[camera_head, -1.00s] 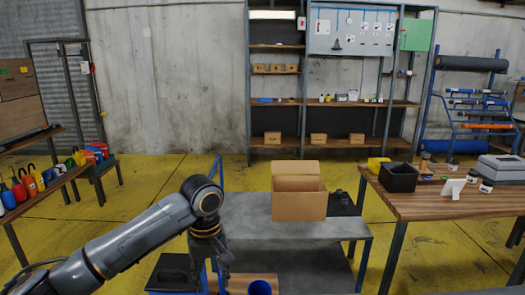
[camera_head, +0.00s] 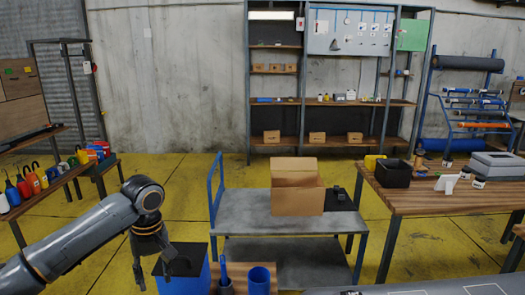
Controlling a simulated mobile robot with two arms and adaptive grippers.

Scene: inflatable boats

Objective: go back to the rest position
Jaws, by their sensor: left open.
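My left gripper (camera_head: 154,268) hangs from the arm that comes in from the lower left. It points down, open and empty, in front of a blue bin with a dark top (camera_head: 186,270). Whether its fingers touch the bin cannot be told. A grey cart (camera_head: 240,212) with a blue handle stands to the right and beyond the gripper. An open cardboard box (camera_head: 298,198) stands on the cart's top. My right gripper is not in view.
A blue cup (camera_head: 259,279) stands on a wooden surface at the bottom centre. A wooden workbench (camera_head: 450,198) with a black bin (camera_head: 394,174) is at the right. Bottles (camera_head: 33,182) line a bench at the left. Yellow floor lies open behind the cart.

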